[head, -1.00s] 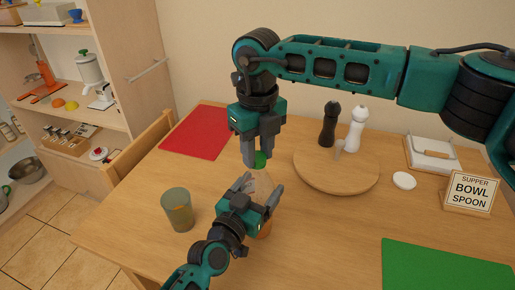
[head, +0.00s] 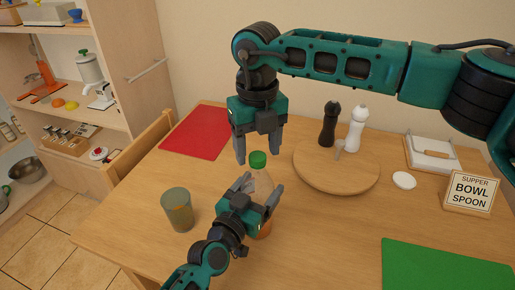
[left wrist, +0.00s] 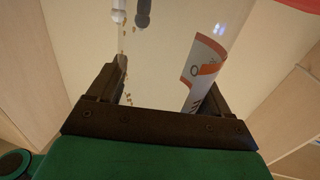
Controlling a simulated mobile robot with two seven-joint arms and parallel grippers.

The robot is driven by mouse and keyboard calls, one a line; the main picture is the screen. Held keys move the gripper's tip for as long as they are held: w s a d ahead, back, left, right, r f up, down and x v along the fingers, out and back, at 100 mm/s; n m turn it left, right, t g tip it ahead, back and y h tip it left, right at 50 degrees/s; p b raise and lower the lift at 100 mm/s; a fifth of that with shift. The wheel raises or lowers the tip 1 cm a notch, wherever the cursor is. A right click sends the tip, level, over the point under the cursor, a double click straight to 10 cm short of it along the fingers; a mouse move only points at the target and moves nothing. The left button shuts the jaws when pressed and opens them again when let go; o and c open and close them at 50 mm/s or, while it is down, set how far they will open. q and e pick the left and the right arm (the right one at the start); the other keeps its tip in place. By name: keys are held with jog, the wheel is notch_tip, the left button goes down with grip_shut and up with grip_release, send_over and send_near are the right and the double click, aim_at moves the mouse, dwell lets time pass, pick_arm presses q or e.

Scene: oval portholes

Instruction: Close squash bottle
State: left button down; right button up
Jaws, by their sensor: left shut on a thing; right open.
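The squash bottle (head: 262,187) stands on the table, clear with orange contents low down and a green cap (head: 258,159) at its top. My left gripper (head: 258,190) is shut around the bottle's body and hides much of it. In the left wrist view the bottle's white and orange label (left wrist: 203,68) shows between the fingers. My right gripper (head: 258,150) is open, pointing down, with its fingertips just above and around the level of the cap. The cap sits on the bottle's mouth; I cannot tell how tightly it is turned.
A glass (head: 178,209) stands left of the bottle. A round wooden board (head: 336,177) with dark and white mills is to the right. A red mat (head: 197,131), a green mat (head: 440,266) and a sign (head: 471,193) lie around. The front middle table is clear.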

notch_tip(320, 180, up, 11)
dwell(0.3)
pick_arm(q)
grip_release()
jog(key=v, duration=1.3)
pick_arm(e)
jog(key=shift+r, duration=0.25)
